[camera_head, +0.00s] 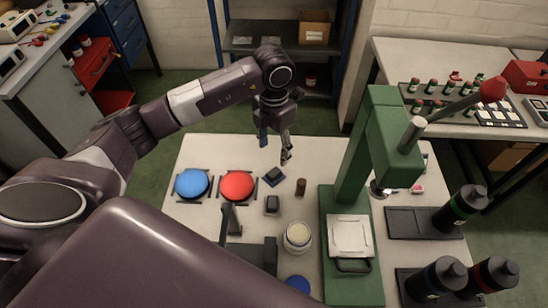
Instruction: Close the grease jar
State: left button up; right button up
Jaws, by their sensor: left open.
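An open jar (298,237) with pale contents stands upright on the white table (195,222), left of the green press; it looks like the grease jar. A blue disc (298,284), perhaps its lid, lies on the table nearer to me, partly cut off by my arm and apart from the jar. My left gripper (275,149) is open and empty, pointing down over the far part of the table, beyond the jar. My right gripper is not in view.
A green press (380,150) with a red-knobbed lever stands right of the jar. Blue (192,183) and red (237,186) discs sit on the left. A small brown cylinder (301,187) and a dark block (272,204) stand between gripper and jar. Dark bottles (461,207) stand on the right.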

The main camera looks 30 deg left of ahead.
aim_at(297, 239)
jog(key=k+l, duration=0.45)
jog(key=k, duration=0.15)
jog(key=k+l, duration=0.4)
jog(key=k, duration=0.2)
jog(key=k+l, duration=0.45)
jog(key=k, duration=0.15)
